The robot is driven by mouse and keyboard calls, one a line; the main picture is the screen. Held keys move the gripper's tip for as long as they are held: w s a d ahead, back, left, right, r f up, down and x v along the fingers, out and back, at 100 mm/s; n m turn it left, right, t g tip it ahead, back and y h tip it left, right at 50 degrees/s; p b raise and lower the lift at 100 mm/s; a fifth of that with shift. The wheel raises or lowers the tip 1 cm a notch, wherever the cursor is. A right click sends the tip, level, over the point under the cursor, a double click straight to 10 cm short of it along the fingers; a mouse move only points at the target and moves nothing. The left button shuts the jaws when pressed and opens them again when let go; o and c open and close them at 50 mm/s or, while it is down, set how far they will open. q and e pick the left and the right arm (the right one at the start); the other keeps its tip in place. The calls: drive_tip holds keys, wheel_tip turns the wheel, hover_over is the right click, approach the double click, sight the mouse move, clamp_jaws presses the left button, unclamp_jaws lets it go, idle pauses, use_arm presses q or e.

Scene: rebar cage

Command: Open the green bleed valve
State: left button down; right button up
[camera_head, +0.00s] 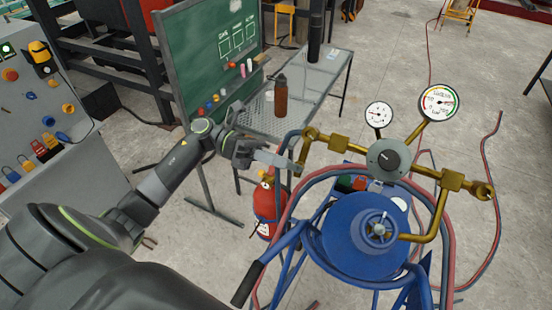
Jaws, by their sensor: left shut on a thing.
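My left gripper (246,151) comes in from the left and is shut on a pale grey flat bar (275,160), perhaps a lever or a tool. The bar's far end reaches the lower end of the left brass fitting (301,160); I cannot tell whether they touch. My right gripper is not in view.
A blue tank (364,240) on a blue frame stands below the pipework, with red and blue hoses around it. A red extinguisher (266,206) stands behind. A metal table (318,95) holds a brown bottle (281,97). A panel with padlocks (40,120) is at left.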

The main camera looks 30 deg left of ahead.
use_arm(q)
drive_tip(key=shift+s+f+n+t+b, duration=0.15)
drive_tip(key=shift+f+n+t+b, duration=0.3)
drive_tip(key=shift+b, duration=0.3)
drive_tip(key=shift+s+d+f+n+t+y+b, duration=0.45)
drive_tip(key=shift+n+t+y+b, duration=0.4)
drive_tip(key=shift+n+t+b, duration=2.2)
drive_tip(key=shift+s+d+f+n+t+y+b, duration=0.55)
drive_tip(key=shift+n+t+b, duration=1.3)
drive_tip(key=shift+t, duration=2.35)
drive_tip(key=shift+s+d+f+n+t+y+b, duration=0.2)
drive_tip(key=shift+d+n+t+y+b, duration=0.3)
drive_tip(key=shift+n+t+y+b, duration=1.9)
drive_tip(key=n+t+h+p, duration=0.1)
drive_tip(key=t+h, duration=0.1)
drive_tip(key=shift+n+h, duration=0.25)
drive_tip(key=shift+h, duration=0.05)
drive_tip(key=c, duration=1.5)
unclamp_jaws()
drive_tip(key=shift+c, duration=0.2)
